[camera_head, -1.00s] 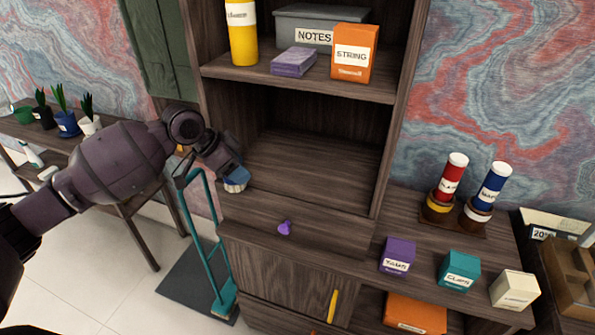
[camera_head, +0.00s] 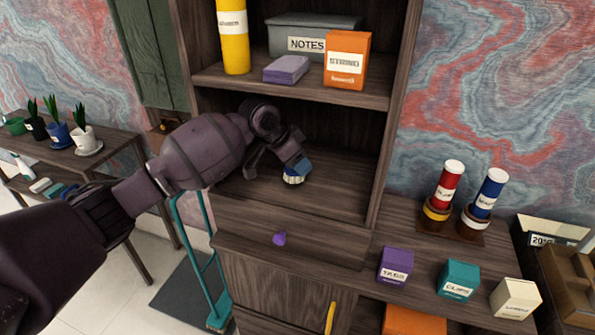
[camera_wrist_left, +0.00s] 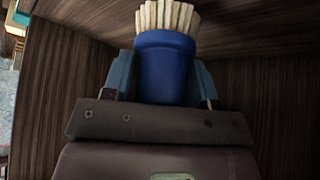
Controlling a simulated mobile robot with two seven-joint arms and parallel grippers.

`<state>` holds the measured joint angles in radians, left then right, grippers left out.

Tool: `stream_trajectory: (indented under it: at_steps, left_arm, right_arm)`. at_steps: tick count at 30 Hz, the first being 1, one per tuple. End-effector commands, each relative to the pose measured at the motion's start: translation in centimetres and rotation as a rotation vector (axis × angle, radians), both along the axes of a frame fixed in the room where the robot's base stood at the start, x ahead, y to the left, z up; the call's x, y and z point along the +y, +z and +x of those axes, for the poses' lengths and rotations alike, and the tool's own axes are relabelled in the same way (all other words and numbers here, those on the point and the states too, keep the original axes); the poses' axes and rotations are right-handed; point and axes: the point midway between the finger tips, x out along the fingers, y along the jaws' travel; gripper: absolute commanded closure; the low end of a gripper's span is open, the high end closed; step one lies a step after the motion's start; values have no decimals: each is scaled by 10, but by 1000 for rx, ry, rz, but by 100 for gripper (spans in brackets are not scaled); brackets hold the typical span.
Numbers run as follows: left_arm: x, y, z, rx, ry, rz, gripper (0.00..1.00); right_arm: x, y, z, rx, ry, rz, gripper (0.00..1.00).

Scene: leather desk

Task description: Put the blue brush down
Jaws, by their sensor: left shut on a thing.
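The blue brush (camera_wrist_left: 165,65), with a blue body and pale bristles, is between the fingers of my left gripper (camera_wrist_left: 165,85) in the left wrist view. In the head view my left gripper (camera_head: 290,165) is shut on the brush (camera_head: 292,179) inside the open middle compartment of the dark wood cabinet (camera_head: 330,205). The bristles point down toward the compartment floor. I cannot tell whether they touch it. My right gripper is not in view.
The upper shelf holds a yellow cylinder (camera_head: 233,38), an orange box (camera_head: 346,60), a purple box (camera_head: 286,69) and a grey notes box (camera_head: 312,38). The compartment floor to the right of the brush is clear.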

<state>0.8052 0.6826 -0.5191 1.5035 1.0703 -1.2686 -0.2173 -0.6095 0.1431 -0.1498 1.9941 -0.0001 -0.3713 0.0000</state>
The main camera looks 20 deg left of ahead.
Motion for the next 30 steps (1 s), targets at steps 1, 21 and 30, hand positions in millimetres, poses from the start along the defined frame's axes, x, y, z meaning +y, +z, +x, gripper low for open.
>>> stream_trajectory:
  at_steps: [1,21,30]
  left_arm:
    - [0,-6,-1,3,0,0,75]
    - [1,-35,-1,0,1,0,39]
    - [1,-35,-1,2,0,0,22]
  right_arm:
    - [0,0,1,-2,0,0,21]
    - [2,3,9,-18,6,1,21]
    - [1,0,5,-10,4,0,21]
